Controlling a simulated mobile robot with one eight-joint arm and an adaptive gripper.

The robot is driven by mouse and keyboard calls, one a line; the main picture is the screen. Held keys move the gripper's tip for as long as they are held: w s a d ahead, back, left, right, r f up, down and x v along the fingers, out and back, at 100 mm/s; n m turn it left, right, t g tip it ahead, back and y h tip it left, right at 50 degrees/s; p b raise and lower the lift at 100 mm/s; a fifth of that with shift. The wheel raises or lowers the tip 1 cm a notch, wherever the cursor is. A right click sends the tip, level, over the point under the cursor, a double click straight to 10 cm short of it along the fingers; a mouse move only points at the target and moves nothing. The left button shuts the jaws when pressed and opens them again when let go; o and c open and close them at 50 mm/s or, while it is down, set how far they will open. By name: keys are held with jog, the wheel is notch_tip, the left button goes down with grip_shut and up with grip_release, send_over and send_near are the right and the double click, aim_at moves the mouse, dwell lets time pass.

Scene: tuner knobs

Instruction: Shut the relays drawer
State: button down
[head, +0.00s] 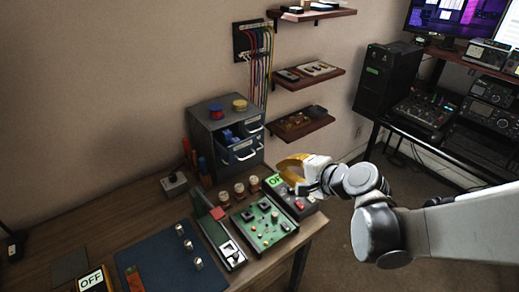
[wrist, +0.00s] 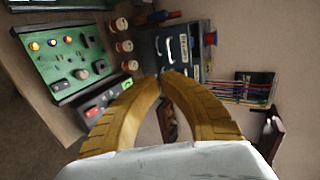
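A grey drawer cabinet (head: 203,127) stands at the back of the desk, its front facing right. One drawer (head: 243,153) is pulled out, with blue items showing inside and a pale handle on its front. Its label is too small to read, so I cannot confirm it is the relays drawer. The cabinet also shows in the wrist view (wrist: 148,53), with pale handles and white labels. My gripper (head: 281,164) is in front and to the right of the cabinet, apart from the drawer. In the wrist view its yellow fingers (wrist: 163,76) meet at the tips with nothing between them.
A green circuit panel (head: 262,226) and a box with a green OFF display (head: 296,200) are below my gripper. Several capped jars (head: 239,190) stand before the cabinet. Wall shelves (head: 300,123) and hanging cables (head: 259,80) are behind. Open floor lies right of the desk.

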jog(key=r+b+x, duration=0.1)
jog(key=b+x, duration=0.3)
jog(key=x, duration=1)
jog(key=shift+w+b, duration=0.35)
jog(key=shift+a, duration=0.15)
jog(key=w+a, duration=0.2)
jog(key=w, duration=0.1)
jog(key=w+a, duration=0.2)
jog(key=w, duration=0.1)
jog(key=w+a, duration=0.2)
jog(key=w, duration=0.1)
jog(key=shift+w+a, duration=0.15)
jog(key=shift+r, duration=0.1)
